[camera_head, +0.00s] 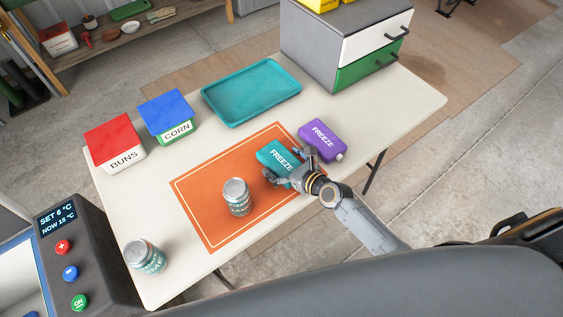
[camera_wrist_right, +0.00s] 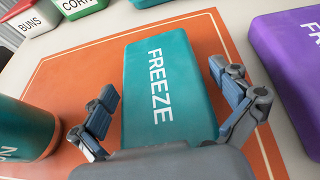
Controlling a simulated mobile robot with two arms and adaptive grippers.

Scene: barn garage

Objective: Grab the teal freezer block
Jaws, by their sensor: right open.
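The teal freezer block (camera_head: 276,155) lies on the orange mat (camera_head: 215,184), near its right edge, with the word FREEZE on its top. In the right wrist view the block (camera_wrist_right: 165,80) fills the middle. My right gripper (camera_head: 291,168) is at the block's near end. Its two fingers (camera_wrist_right: 166,98) are open, one on each side of the block, with a visible gap on the right side; whether the left finger touches cannot be told. My left gripper is not in view.
A purple freezer block (camera_head: 321,138) lies just right of the teal one. A can (camera_head: 237,197) stands on the mat, and another can (camera_head: 145,257) stands near the table's front. A teal tray (camera_head: 251,91), buns box (camera_head: 114,143), corn box (camera_head: 168,117) and drawer unit (camera_head: 322,50) stand farther back.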

